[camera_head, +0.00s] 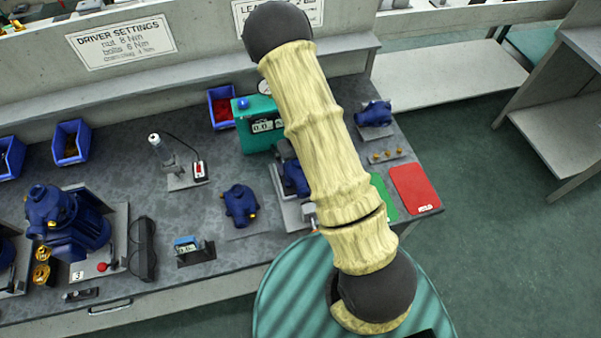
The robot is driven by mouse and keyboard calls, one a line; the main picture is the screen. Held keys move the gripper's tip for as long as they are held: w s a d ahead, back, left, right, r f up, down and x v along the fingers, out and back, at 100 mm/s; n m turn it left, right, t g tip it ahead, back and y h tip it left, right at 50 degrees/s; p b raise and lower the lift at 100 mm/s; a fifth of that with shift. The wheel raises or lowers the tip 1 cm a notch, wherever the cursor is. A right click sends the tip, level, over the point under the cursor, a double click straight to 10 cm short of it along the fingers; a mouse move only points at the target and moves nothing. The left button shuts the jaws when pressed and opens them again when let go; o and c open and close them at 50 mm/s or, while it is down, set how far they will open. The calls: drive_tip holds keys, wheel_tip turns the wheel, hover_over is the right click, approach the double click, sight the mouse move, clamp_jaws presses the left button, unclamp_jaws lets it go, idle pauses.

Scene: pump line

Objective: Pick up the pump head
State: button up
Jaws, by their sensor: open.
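Several dark blue pump parts are in the head view, and I cannot tell for sure which is the task's pump head. One blue pump head (240,203) sits on a grey plate in the middle of the bench. Another blue part (295,178) sits in a grey fixture (290,208), partly hidden by my arm. A third blue part (374,113) rests on a plate at the right back. A larger blue pump assembly (65,220) stands at the left. My gripper is not in view; only thick arm links show, crossing above the bench.
A teal tester (256,138) stands at the back, beside a blue bin with red contents (221,106). A screwdriver stand (165,158), a small gauge (190,248) and a dark case (142,248) stand left. A red mat (414,188) lies at the right end. Green floor is open at right.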

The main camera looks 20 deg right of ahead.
drive_tip(key=f, duration=0.3)
drive_tip(key=shift+d+f, duration=0.25)
drive_tip(key=shift+f, duration=0.45)
drive_tip(key=shift+w, duration=0.2)
drive_tip(key=c, duration=0.9)
drive_tip(key=shift+d, duration=0.1)
drive_tip(key=shift+c, duration=0.7)
drive_tip(key=shift+r, duration=0.15)
